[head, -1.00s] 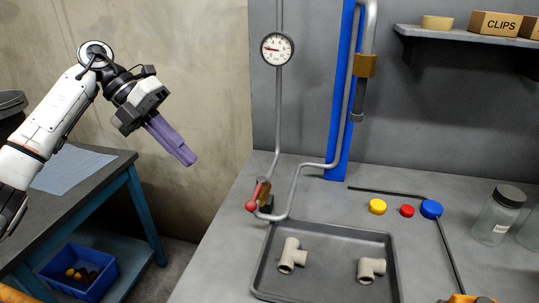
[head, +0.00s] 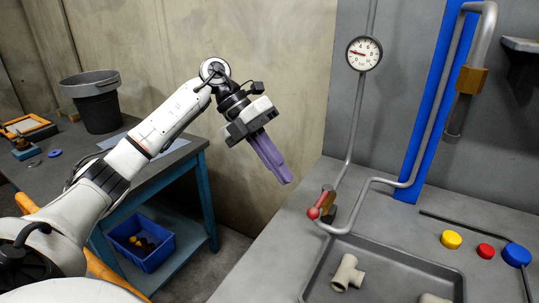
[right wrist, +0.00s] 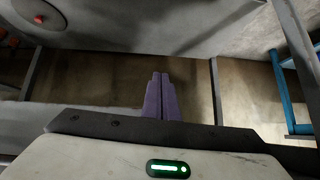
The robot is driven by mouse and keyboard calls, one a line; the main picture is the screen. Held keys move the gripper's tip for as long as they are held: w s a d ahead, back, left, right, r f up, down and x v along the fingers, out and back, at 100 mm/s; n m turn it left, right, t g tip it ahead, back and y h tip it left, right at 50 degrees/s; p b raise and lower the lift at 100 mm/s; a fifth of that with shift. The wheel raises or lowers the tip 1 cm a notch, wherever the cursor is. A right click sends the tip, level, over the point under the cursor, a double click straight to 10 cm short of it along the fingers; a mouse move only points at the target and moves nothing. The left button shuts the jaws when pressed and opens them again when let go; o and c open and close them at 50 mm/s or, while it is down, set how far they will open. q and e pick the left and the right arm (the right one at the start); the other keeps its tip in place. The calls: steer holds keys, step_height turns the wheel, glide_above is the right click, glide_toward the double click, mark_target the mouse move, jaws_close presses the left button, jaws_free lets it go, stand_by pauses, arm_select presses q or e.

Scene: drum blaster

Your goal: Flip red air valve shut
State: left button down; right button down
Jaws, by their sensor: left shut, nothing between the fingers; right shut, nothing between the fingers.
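The red air valve handle (head: 319,206) sits on the pipe at the left back of the grey workbench. It is a short red lever with a round knob, beside a brass-coloured body (head: 328,199). The lever stands tilted, with its knob low and toward the left. My left gripper (head: 286,181) has purple fingers, is shut and empty, and hangs in the air to the left of the valve and above its height, apart from it. My right gripper (right wrist: 161,76) shows in the right wrist view with its purple fingers together and nothing between them.
A pressure gauge (head: 364,54) is on the pipe above the valve. A grey tray (head: 395,262) with pipe fittings lies in front of it. Yellow (head: 451,239), red (head: 486,251) and blue (head: 517,254) round pieces lie at right. A side table (head: 180,165) stands at left.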

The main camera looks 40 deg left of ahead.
mark_target(321, 201)
arm_select(q)
steer(key=w+d+f, duration=0.1)
steer(key=d+f, duration=0.2)
steer(key=d, duration=0.2)
steer(key=shift+w+d, duration=0.15)
steer(key=shift+d, duration=0.15)
steer(key=shift+d+r+p, duration=0.15)
steer(key=shift+p, duration=0.2)
arm_select(e)
steer(key=shift+s+a+r, duration=0.1)
steer(key=shift+a, duration=0.05)
